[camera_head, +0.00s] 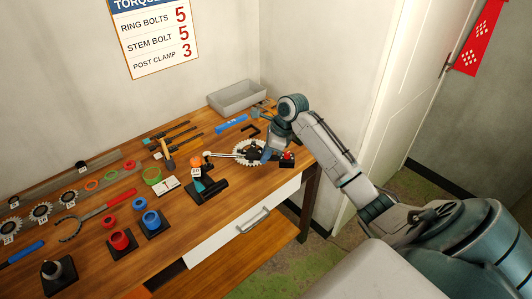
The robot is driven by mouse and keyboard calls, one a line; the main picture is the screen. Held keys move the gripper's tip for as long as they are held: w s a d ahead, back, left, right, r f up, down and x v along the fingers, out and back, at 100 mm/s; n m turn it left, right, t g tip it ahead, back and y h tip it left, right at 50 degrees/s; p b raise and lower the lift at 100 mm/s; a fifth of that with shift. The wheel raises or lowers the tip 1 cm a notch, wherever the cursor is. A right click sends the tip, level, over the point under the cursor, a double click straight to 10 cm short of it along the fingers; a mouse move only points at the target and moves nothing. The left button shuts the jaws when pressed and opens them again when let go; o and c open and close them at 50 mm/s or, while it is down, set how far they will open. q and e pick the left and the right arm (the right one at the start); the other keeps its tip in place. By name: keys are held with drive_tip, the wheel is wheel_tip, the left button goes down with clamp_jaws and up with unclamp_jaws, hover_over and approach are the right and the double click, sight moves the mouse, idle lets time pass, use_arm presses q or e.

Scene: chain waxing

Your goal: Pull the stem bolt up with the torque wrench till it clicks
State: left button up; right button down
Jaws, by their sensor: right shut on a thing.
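My right gripper (268,153) is low over the right part of the bench. It is shut on what looks like the torque wrench (228,154), a thin bar running left from the jaws. I cannot tell whether the wrench touches the bolt. My left gripper is not in view.
A small block with a red top (287,157) is right of my gripper. A grey bin (237,96) stands at the back. Red and blue cups (119,239) and tools fill the left. A wall sign (152,38) reads stem bolt 5.

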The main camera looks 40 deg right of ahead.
drive_tip(key=shift+f, duration=0.8)
drive_tip(key=c, duration=2.1)
unclamp_jaws()
clamp_jaws()
drive_tip(key=shift+a, duration=0.1)
drive_tip(key=shift+s+a+m+t, duration=0.3)
drive_tip(key=shift+s+a+m, duration=0.6)
drive_tip(key=shift+s+a, duration=0.1)
